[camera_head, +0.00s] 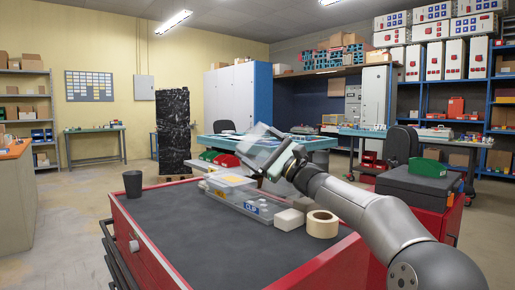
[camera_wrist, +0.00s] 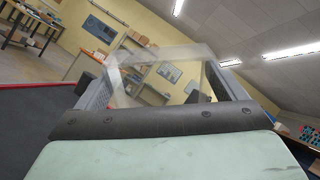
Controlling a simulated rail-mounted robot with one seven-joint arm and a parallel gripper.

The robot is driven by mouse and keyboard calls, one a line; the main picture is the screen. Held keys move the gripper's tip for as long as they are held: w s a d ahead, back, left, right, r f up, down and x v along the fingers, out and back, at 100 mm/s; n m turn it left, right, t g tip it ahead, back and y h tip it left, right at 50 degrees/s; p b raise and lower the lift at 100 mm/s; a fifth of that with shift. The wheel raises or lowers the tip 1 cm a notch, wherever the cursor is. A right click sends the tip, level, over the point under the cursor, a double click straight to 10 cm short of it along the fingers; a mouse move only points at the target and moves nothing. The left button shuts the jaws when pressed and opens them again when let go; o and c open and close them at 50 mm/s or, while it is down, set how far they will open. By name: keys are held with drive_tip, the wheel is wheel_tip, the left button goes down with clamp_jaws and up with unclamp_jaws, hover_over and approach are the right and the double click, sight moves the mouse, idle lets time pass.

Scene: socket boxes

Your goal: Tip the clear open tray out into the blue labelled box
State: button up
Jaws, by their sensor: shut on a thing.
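My gripper (camera_head: 279,168) is shut on the clear open tray (camera_head: 261,143), which is raised and steeply tilted over the back of the workbench. In the wrist view the tray (camera_wrist: 150,72) shows as a see-through frame between the two fingers. I cannot make out any contents in it. The blue labelled box (camera_head: 251,209) is a low, pale translucent box with a blue label on its front, standing on the dark bench top below the tray and gripper. Its inside is too small to tell.
A second clear container (camera_head: 229,181) with something yellow stands behind the labelled box. A dark cup (camera_head: 132,184) stands at the left. The front of the bench top (camera_head: 215,248) is clear.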

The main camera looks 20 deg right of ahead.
sight(255, 127)
wheel_tip(255, 127, up, 2)
drive_tip(key=shift+r+p, duration=0.1)
drive_tip(key=shift+p, duration=0.4)
drive_tip(key=p, duration=0.3)
drive_tip(key=shift+r+g+h, duration=0.3)
drive_tip(key=shift+r+g, duration=0.1)
drive_tip(key=g+h+p, duration=0.1)
drive_tip(key=p, duration=0.4)
drive_tip(key=r+g+h+p, duration=0.1)
drive_tip(key=g+p, duration=0.1)
drive_tip(key=p, duration=0.4)
drive_tip(key=shift+f+g+h+p, duration=0.2)
drive_tip(key=shift+g+h+p, duration=0.25)
drive_tip(key=shift+p, duration=0.4)
drive_tip(key=shift+r+g+p, duration=0.25)
drive_tip(key=shift+r+p, duration=0.05)
drive_tip(key=shift+p, duration=0.65)
drive_tip(key=shift+r+g+h+p, duration=0.15)
drive_tip(key=shift+g+h+p, duration=0.2)
drive_tip(key=shift+p, duration=1.2)
drive_tip(key=g+h+p, duration=0.1)
drive_tip(key=p, duration=0.5)
drive_tip(key=r+g+h+p, duration=0.1)
drive_tip(key=g+p, duration=0.1)
drive_tip(key=p, duration=0.4)
drive_tip(key=shift+f+g+h+p, duration=0.25)
drive_tip(key=shift+h+p, duration=0.05)
drive_tip(key=shift+p, duration=0.3)
